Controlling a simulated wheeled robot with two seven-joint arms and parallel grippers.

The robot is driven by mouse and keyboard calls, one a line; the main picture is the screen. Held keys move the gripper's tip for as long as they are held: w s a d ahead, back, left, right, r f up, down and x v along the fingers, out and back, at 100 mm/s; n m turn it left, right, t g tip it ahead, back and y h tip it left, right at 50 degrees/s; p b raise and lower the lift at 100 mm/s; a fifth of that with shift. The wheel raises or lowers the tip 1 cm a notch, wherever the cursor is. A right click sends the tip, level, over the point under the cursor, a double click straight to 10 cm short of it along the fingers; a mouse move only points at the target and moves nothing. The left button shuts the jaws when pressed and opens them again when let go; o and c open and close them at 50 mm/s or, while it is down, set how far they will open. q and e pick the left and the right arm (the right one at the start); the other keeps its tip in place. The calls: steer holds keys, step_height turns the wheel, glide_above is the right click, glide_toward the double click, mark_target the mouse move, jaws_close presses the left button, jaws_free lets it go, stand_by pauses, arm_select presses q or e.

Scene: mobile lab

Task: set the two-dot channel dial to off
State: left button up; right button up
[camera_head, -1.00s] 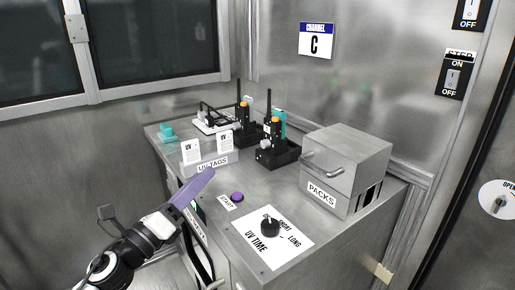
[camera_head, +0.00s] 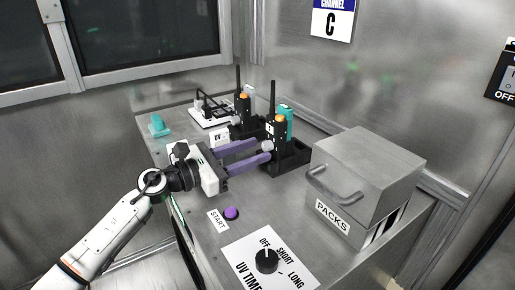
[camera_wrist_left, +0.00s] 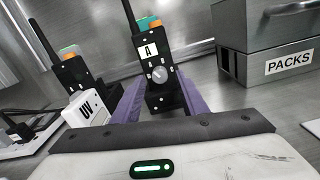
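A black radio (camera_head: 279,136) with an orange top stands upright in the nearer black holder. It fills the middle of the left wrist view (camera_wrist_left: 150,50), with a white "A" label and a round grey dial (camera_wrist_left: 160,74) with small pale marks around it. A second black radio (camera_head: 242,108) stands behind it, also visible in the left wrist view (camera_wrist_left: 72,68), its dial partly hidden. I cannot tell dot counts. My left gripper (camera_head: 264,151) is open, its purple fingers pointing at the nearer radio, one either side of its dial; contact is unclear. My right gripper is out of view.
A metal box marked PACKS (camera_head: 365,180) stands right of the radios. A purple START button (camera_head: 232,213) and black UV TIME knob (camera_head: 266,261) are in front. A CHANNEL C sign (camera_head: 333,20) hangs behind.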

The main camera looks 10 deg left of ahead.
arm_select(q)
steer(key=shift+x, duration=0.9)
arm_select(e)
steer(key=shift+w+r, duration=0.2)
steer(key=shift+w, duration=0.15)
arm_select(q)
jaws_close()
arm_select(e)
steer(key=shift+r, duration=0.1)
